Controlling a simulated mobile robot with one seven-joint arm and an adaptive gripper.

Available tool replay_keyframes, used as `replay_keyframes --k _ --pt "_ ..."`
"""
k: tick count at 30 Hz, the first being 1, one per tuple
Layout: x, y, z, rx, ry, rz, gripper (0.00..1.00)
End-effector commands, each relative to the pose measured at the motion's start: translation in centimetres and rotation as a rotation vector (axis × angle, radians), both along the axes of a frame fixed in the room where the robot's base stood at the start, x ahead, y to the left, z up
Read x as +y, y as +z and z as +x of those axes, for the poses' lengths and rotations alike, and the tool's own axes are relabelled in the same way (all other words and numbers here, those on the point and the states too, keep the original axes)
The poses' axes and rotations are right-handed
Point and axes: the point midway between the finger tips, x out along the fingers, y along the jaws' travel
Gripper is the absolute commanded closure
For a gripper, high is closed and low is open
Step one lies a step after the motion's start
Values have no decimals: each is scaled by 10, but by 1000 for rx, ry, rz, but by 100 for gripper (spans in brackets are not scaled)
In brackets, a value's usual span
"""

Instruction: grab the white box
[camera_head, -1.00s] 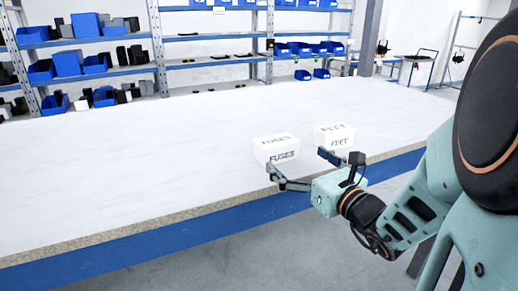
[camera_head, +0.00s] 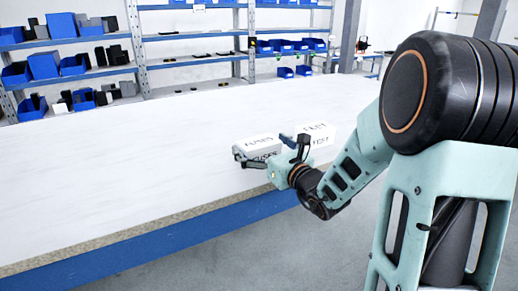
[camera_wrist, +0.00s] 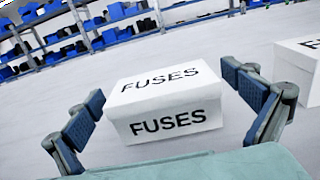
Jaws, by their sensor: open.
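A white box marked FUSES (camera_wrist: 165,100) sits on the white table, centred between my open fingers in the wrist view. In the head view the same FUSES box (camera_head: 257,141) is partly hidden behind my gripper (camera_head: 262,149). My gripper (camera_wrist: 175,112) is open, with one blue-grey finger on each side of the box and a gap showing at each side. A second white box, marked FEET (camera_head: 318,134), stands just right of it. The FEET box also shows at the right edge of the wrist view (camera_wrist: 302,68), outside my right finger.
The white tabletop (camera_head: 120,170) is bare to the left of the boxes, with a blue front edge (camera_head: 200,222). Shelves with blue bins (camera_head: 45,64) stand behind the table.

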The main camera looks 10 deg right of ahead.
Motion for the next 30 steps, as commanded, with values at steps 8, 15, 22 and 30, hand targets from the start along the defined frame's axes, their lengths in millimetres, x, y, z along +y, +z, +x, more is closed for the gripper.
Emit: replay_keyframes --k 8,15,22,30 --pt "0 -1 2 1 -2 1 1" --pt "0 0 2 1 -1 1 28" --pt "0 0 2 -1 -1 0 47" --pt "0 3 3 -1 -1 0 47"
